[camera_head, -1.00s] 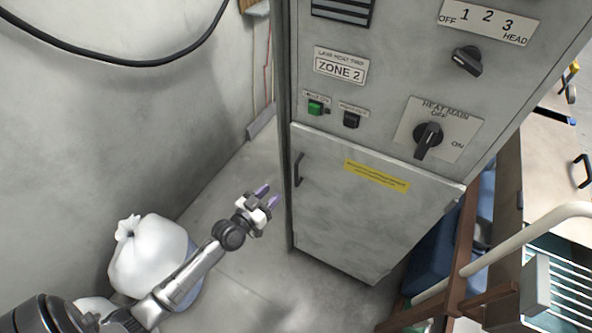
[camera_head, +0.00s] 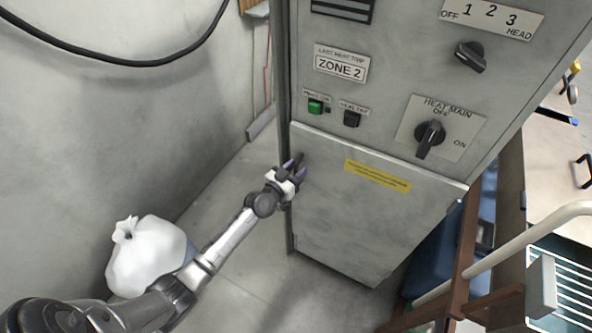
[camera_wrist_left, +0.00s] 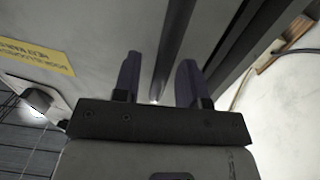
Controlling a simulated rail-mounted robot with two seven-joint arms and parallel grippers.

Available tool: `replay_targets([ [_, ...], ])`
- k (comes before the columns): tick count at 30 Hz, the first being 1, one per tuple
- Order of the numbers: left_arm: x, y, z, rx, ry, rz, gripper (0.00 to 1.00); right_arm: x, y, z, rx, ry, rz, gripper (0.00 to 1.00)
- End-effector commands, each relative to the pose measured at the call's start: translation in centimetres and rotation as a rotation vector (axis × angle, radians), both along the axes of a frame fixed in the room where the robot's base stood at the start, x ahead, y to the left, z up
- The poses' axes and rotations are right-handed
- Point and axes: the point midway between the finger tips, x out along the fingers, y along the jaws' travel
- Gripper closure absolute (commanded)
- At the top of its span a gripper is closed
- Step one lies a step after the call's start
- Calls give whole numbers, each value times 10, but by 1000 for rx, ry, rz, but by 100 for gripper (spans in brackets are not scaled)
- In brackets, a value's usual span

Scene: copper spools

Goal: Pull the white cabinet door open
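The white cabinet door (camera_head: 370,220) is closed, flush in the lower front of the grey cabinet. Its dark vertical handle (camera_head: 301,158) is near the door's upper left edge and is mostly hidden by my gripper. My left gripper (camera_head: 295,169) is at this handle. In the left wrist view my left gripper (camera_wrist_left: 159,75) is open, with one purple-grey finger on each side of the dark handle bar (camera_wrist_left: 174,45). Gaps show between bar and fingers; the bar's near end is between them. My right gripper is not in view.
Above the door are a green button (camera_head: 315,107), a black button (camera_head: 351,119) and a HEAT MAIN knob (camera_head: 430,137). A white bag (camera_head: 148,257) sits on the floor at left. Open floor lies before the cabinet. A brown frame and pale rail (camera_head: 535,230) stand right.

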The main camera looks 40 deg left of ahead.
Motion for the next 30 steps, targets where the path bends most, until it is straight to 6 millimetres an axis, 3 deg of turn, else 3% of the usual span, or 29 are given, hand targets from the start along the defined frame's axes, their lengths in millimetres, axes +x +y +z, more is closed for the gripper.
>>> replay_targets([
  [7, 0, 0, 0, 0, 0, 0, 62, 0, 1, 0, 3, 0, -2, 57],
  [19, 0, 0, 0, 0, 0, 0, 100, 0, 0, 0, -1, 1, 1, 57],
  [30, -1, 0, 0, 0, 0, 1, 100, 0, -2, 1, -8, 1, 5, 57],
])
